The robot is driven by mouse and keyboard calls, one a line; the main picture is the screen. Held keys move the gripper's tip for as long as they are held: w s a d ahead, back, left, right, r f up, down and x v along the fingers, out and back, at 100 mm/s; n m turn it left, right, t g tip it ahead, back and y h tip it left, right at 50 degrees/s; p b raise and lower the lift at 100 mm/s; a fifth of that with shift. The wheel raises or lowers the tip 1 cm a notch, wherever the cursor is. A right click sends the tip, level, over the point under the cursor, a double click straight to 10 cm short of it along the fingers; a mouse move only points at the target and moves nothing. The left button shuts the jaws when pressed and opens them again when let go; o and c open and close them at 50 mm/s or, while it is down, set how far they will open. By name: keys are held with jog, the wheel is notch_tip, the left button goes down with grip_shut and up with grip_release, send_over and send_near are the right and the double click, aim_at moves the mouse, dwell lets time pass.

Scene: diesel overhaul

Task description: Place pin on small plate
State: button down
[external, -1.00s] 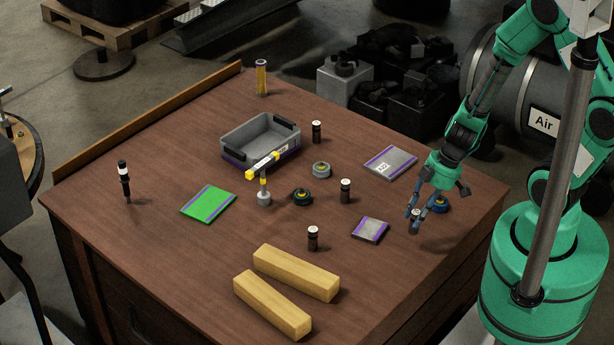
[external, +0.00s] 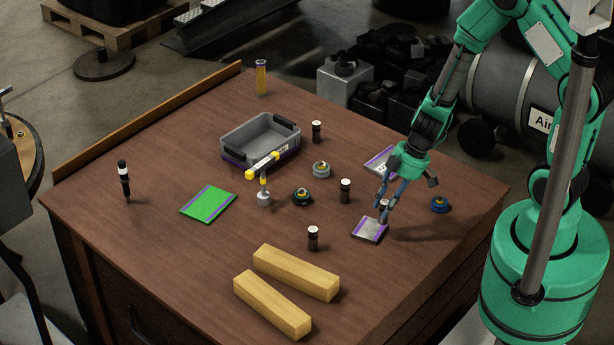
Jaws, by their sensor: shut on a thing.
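My gripper (external: 383,207) is shut on a pin (external: 384,204), a small piece with a pale top, partly hidden by the fingers. The gripper points down over the back right part of the small plate (external: 367,231), a grey square with purple edges lying on the table. I cannot tell whether the pin touches the plate. Other dark pins with pale tops stand upright at the left of the gripper (external: 345,191), nearer the front (external: 313,239) and by the tray (external: 316,132).
The larger grey plate (external: 378,159) lies behind my gripper, partly covered by it. A blue ring part (external: 439,204) is to the right. Two yellow wooden blocks (external: 296,272) lie in front. A grey tray (external: 235,139), a green plate (external: 209,204) and a yellow-headed tool (external: 263,168) are further left.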

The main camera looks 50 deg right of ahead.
jog(key=shift+w+a+f, duration=0.1)
jog(key=shift+w, duration=0.75)
jog(key=shift+w+a+f, duration=0.1)
jog(key=shift+w, duration=0.75)
jog(key=shift+w+f+b, duration=0.2)
jog(key=shift+f+b, duration=0.2)
jog(key=shift+f, duration=1.35)
jog(key=shift+f, duration=0.15)
jog(key=c, duration=1.4)
grip_release()
jog(key=shift+c, duration=0.2)
